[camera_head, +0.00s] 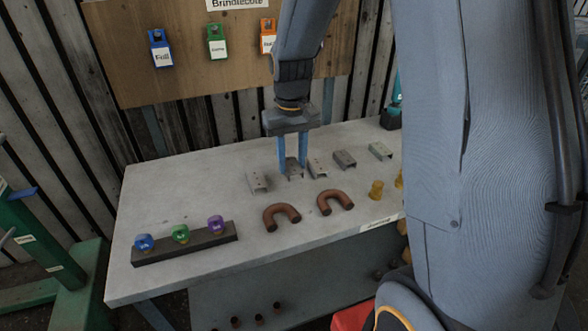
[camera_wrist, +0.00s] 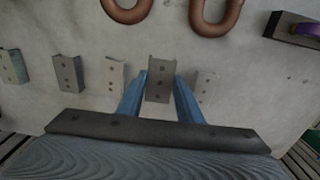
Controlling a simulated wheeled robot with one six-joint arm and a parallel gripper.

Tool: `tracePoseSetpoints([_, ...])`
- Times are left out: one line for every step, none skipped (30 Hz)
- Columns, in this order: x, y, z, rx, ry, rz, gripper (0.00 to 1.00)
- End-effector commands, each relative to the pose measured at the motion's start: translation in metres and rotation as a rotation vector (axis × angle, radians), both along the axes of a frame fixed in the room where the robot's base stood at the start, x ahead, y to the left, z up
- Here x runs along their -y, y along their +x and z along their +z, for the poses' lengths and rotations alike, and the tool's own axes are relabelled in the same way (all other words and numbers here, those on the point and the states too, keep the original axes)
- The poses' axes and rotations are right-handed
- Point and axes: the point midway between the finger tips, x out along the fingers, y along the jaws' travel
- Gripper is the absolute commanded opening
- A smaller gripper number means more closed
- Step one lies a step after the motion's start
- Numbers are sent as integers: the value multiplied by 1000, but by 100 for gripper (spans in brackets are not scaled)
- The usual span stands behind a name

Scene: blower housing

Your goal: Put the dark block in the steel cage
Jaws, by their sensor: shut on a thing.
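My gripper (camera_head: 291,165) reaches straight down over the pale bench, its two blue fingers shut on a grey-brown block with holes in its face. This held block (camera_wrist: 159,80) shows between the fingertips in the wrist view. I cannot tell whether it touches the bench. It sits in a row of similar blocks: a light grey one (camera_head: 257,182) on its left in the head view, and a grey one (camera_head: 318,169), a darker one (camera_head: 344,159) and a greenish one (camera_head: 380,151) on its right. I can make out no steel cage in either view.
Two copper U-bends (camera_head: 282,216) (camera_head: 335,201) lie in front of the row. A dark bar (camera_head: 190,246) with blue, green and purple knobs lies front left. Brass pieces (camera_head: 376,190) stand at right. A wooden board (camera_head: 190,80) rises behind. The bench's left rear is clear.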

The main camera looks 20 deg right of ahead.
Motion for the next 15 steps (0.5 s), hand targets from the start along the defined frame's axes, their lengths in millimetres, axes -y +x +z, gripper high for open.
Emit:
tracePoseSetpoints([0,-2,-7,-5,0,1,1])
tracePoseSetpoints([-1,-2,-12,-5,0,1,1])
tracePoseSetpoints([-1,-2,-18,-5,0,1,1])
tracePoseSetpoints([-1,-1,-22,-5,0,2,1])
tracePoseSetpoints([-1,-1,-26,-5,0,2,1])
tracePoseSetpoints([-1,-1,-30,-4,0,2,1])
tracePoseSetpoints([-1,-1,-33,-3,0,2,1])
tracePoseSetpoints([-1,-1,-35,-3,0,2,1])
tracePoseSetpoints([-1,-1,-36,-2,0,3,1])
tracePoseSetpoints([-1,-1,-37,-1,0,3,1])
tracePoseSetpoints([-2,-1,-37,-1,0,3,1])
tracePoseSetpoints([-2,0,-37,-1,0,3,1])
tracePoseSetpoints([-2,-1,-37,-1,0,3,1])
tracePoseSetpoints([-2,-1,-37,-1,0,3,1])
tracePoseSetpoints([-2,-1,-37,-1,0,3,1])
